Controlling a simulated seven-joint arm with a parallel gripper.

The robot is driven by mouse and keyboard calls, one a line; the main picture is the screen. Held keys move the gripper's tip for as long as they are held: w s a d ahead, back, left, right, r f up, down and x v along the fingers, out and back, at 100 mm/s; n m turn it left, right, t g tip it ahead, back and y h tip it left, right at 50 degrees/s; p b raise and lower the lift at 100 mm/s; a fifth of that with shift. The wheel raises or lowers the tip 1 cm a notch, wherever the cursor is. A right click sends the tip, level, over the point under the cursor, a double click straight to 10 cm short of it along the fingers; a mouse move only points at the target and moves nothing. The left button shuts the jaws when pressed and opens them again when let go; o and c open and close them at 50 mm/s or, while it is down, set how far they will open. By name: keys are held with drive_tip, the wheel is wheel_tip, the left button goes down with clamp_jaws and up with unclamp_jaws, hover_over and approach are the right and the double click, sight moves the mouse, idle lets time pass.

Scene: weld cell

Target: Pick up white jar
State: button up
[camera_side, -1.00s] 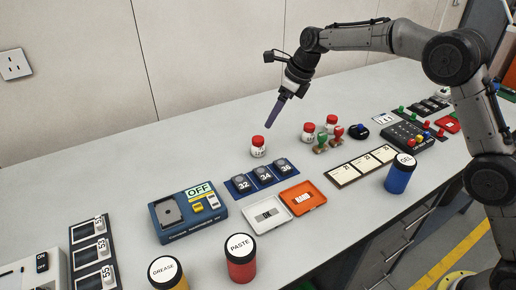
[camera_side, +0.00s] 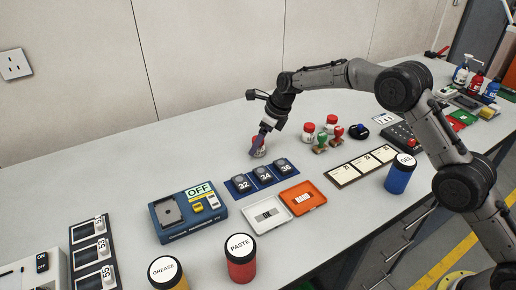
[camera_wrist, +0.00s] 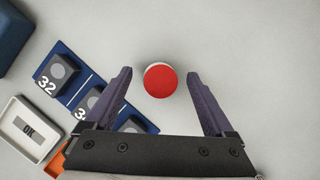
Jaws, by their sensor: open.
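A small white jar with a red lid (camera_side: 262,151) stands upright on the grey bench, partly hidden by a finger of my gripper (camera_side: 258,148) in the side view. In the wrist view its round red lid (camera_wrist: 160,81) lies between the two purple fingers of my open gripper (camera_wrist: 159,74), with space on both sides. I cannot tell how far down the fingers reach along the jar. Two similar red-lidded white jars, one nearer (camera_side: 308,136) and one farther (camera_side: 332,122), stand to the right.
A blue tray with numbered blocks (camera_wrist: 75,97) lies close to the left finger. Green and red stamps (camera_side: 321,144) stand by the other jars. White and orange boxes (camera_side: 268,227) and a blue OFF unit (camera_side: 165,230) are nearer the camera. The bench behind the jar is clear.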

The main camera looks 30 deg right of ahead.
drive_tip(key=shift+w+a+f, duration=0.15)
drive_tip(key=shift+f, duration=0.35)
drive_tip(key=c, duration=1.4)
drive_tip(key=shift+r, duration=0.15)
